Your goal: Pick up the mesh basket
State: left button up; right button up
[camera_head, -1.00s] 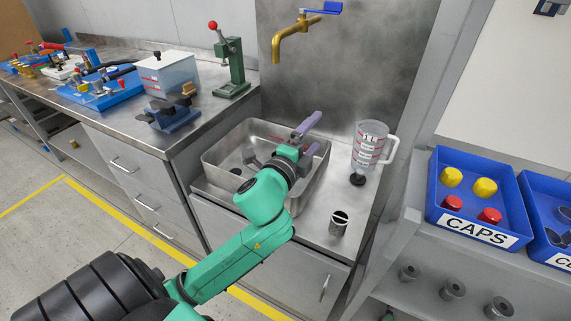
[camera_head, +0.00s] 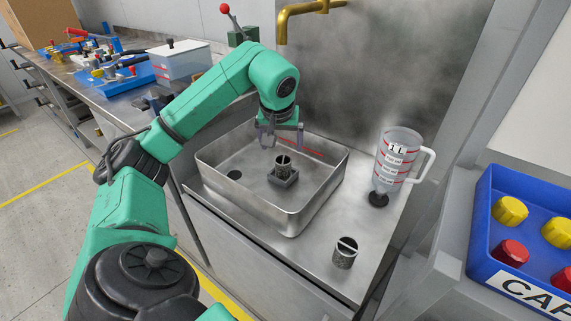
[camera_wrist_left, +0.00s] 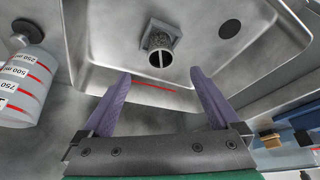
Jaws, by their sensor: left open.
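A small grey mesh basket (camera_head: 283,161) with a bar across its open top stands upright in a square holder (camera_head: 283,179) on the sink basin floor. It also shows in the left wrist view (camera_wrist_left: 160,42), ahead of the fingertips. A similar dark cylinder with a crossbar (camera_head: 345,254) stands on the counter in front of the basin; I cannot tell if it is meshed. My left gripper (camera_head: 281,140) is open and empty above the basin, just above the basket and apart from it. In the left wrist view its purple fingers (camera_wrist_left: 160,74) are spread wide. My right gripper is out of view.
The metal basin (camera_head: 225,190) has raised walls around the basket and a dark round drain (camera_head: 234,175). A one-litre jug (camera_head: 396,160) stands right of it, and a brass tap (camera_head: 305,10) hangs behind. A blue caps bin (camera_head: 482,240) is at the right.

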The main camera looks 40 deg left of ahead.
aim_at(283, 160)
pick_arm(q)
jog(key=x, duration=0.6)
jog(key=shift+b, duration=0.3)
jog(key=x, duration=0.5)
jog(key=shift+a+r, duration=0.1)
jog(key=shift+w, duration=0.15)
jog(key=c, duration=1.3)
grip_shut()
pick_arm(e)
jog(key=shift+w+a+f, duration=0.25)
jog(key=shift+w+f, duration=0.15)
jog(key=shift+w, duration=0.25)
